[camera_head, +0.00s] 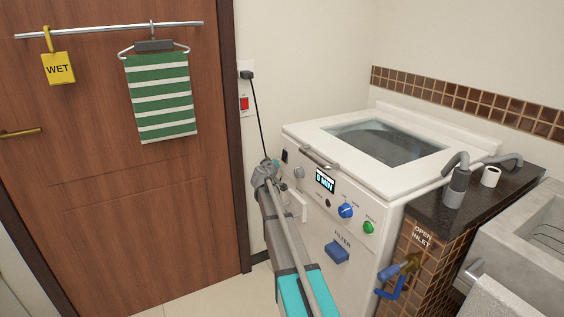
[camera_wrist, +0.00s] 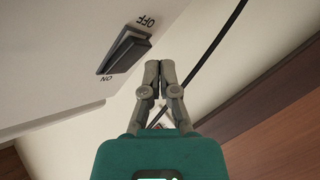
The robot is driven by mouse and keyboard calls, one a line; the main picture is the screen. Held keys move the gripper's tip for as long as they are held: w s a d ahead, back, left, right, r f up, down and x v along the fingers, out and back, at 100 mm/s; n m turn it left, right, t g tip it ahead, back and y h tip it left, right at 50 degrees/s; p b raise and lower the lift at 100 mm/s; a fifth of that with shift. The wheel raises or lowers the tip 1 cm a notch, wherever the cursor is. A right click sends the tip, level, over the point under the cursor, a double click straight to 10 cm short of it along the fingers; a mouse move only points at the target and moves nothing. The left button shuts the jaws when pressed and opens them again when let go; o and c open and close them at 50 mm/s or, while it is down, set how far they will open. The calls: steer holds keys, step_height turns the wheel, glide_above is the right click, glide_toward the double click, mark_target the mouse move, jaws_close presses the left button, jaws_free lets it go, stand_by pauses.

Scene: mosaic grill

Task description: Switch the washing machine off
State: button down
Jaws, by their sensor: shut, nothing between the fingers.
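The white washing machine (camera_head: 300,215) stands right of the door. Its small display (camera_head: 325,181) is lit and shows text. A dark rocker switch (camera_head: 285,156) sits at the upper left of its front. In the wrist view the rocker switch (camera_wrist: 125,51) shows large, with OFF printed at its upper end and ON at its lower end. I cannot tell for sure which end is pressed in. My gripper (camera_wrist: 159,66) is shut and empty, its fingertips just right of the switch and seemingly apart from it.
A black cord (camera_head: 258,110) runs from a wall plug (camera_head: 247,75) down behind my gripper. A blue knob (camera_head: 346,211), a green button (camera_head: 368,227) and a blue filter handle (camera_head: 337,251) are on the front. A tiled counter (camera_head: 425,262) stands at right.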

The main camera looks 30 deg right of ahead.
steer(key=shift+d, duration=0.2)
steer(key=shift+d, duration=0.25)
steer(key=shift+d+f, duration=0.1)
steer(key=shift+d, duration=0.2)
stand_by(0.8)
steer(key=shift+a, duration=0.2)
stand_by(0.3)
steer(key=shift+a, duration=0.55)
steer(key=shift+s+a+r+p, duration=0.1)
steer(key=shift+a+r+p, duration=0.15)
steer(key=shift+a, duration=1)
steer(key=shift+a+r+p, duration=0.1)
steer(key=shift+a+r, duration=0.15)
steer(key=shift+a, duration=1)
